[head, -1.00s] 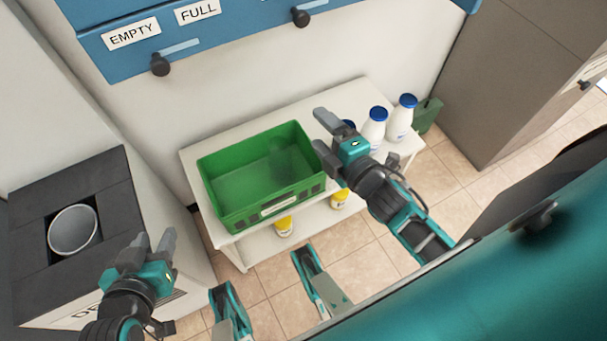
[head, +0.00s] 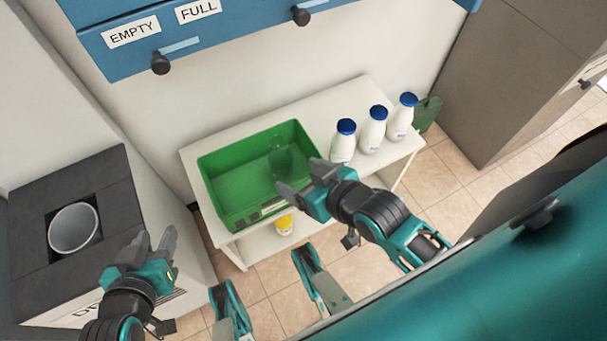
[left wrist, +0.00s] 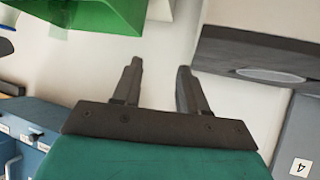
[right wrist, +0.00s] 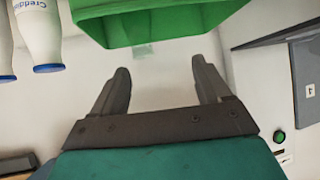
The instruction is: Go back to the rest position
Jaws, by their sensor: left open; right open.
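My left gripper (head: 152,242) is open and empty at the lower left of the head view, beside the dark-topped bin unit (head: 105,170). Its two fingers (left wrist: 158,85) stand apart in the left wrist view. My right gripper (head: 302,182) is open in front of the green crate's right end, its fingers overlapping the crate in the head view. The right wrist view shows nothing between its fingers (right wrist: 158,88). The green crate (head: 220,192) sits on a white shelf table. A dim, see-through bottle-like shape (head: 281,157) shows inside it.
Milk bottles with blue caps (head: 344,142), (head: 372,130), (head: 402,118) stand right of the crate on the white table (head: 345,97). A yellow item (head: 284,224) is on the lower shelf. Blue cabinets labelled EMPTY and FULL (head: 198,10) hang above. Tiled floor (head: 440,205) is open at right.

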